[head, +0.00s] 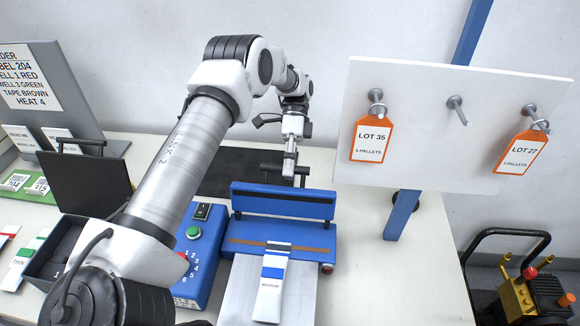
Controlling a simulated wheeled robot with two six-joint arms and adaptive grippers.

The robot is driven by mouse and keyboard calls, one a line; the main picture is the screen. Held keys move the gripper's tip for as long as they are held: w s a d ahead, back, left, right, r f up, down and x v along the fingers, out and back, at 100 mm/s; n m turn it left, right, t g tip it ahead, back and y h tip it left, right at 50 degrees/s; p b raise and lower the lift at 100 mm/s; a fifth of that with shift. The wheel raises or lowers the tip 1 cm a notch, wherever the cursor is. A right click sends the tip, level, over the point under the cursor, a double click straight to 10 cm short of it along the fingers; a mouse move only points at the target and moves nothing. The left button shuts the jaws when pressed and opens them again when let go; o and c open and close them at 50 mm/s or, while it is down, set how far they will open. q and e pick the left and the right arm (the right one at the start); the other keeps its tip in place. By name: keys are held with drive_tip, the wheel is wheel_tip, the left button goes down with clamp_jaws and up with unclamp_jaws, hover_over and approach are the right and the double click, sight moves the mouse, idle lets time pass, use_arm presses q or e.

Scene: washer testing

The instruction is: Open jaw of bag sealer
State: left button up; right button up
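The bag sealer (320,240) is a blue machine on the white bench. Its blue upper jaw (262,204) is tilted up at the back, standing apart from the lower bed, so the brown sealing strip (245,243) shows. A black bar handle (271,169) rises behind the jaw. My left gripper (289,167) points down at the middle of this handle, its narrow fingers overlapping it. Whether they are shut on it cannot be told. A white pouch with a blue band (270,290) lies on the metal tray (240,285), its top end at the strip. My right gripper is out of view.
A blue control box (203,245) with a green button stands left of the sealer, close beside my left arm. A white board (430,130) with orange lot tags (372,138) stands at right. A dark bin (60,255) is at left. The bench right of the sealer (400,270) is clear.

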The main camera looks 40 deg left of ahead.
use_arm(q)
drive_tip(key=shift+w, duration=0.1)
wheel_tip(320, 180, up, 10)
drive_tip(key=shift+r, duration=0.1)
idle(0.3)
idle(0.4)
